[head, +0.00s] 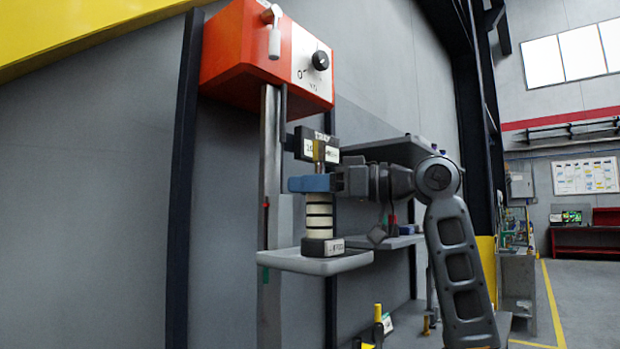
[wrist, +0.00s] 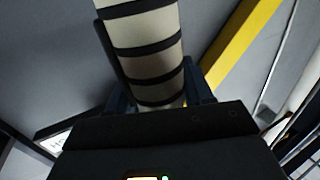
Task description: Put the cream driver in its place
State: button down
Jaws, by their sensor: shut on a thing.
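The cream driver (head: 319,222) is an upright cream cylinder with black bands. My gripper (head: 312,183), with blue fingers, is shut around its upper part from the right. In the wrist view the banded cream driver (wrist: 146,50) stands between the two fingers (wrist: 160,98). Its lower end meets a dark labelled base (head: 323,247) on a grey tray (head: 315,264); I cannot tell whether the base is part of it. A brass-coloured stem (head: 319,152) and a dark labelled block (head: 312,144) show just above the gripper. The driver's top is hidden by the fingers.
An orange box (head: 240,50) with a black knob (head: 320,61) hangs above on a metal column (head: 270,190). Dark shelves (head: 385,150) stand behind my arm. Small yellow-topped items (head: 378,318) are below. Open floor lies far right.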

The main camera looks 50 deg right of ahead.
jog(key=shift+f+b, duration=0.35)
jog(key=shift+f, duration=0.15)
jog(key=shift+c, duration=2.2)
grip_release()
jog(key=shift+f, duration=0.1)
jog(key=shift+r, duration=0.35)
jog(key=shift+r+p, duration=0.55)
jog(key=shift+p, duration=0.05)
jog(key=b+v, duration=0.2)
jog(key=v, duration=1)
jog(key=shift+f+b, duration=0.3)
jog(key=shift+b, duration=0.05)
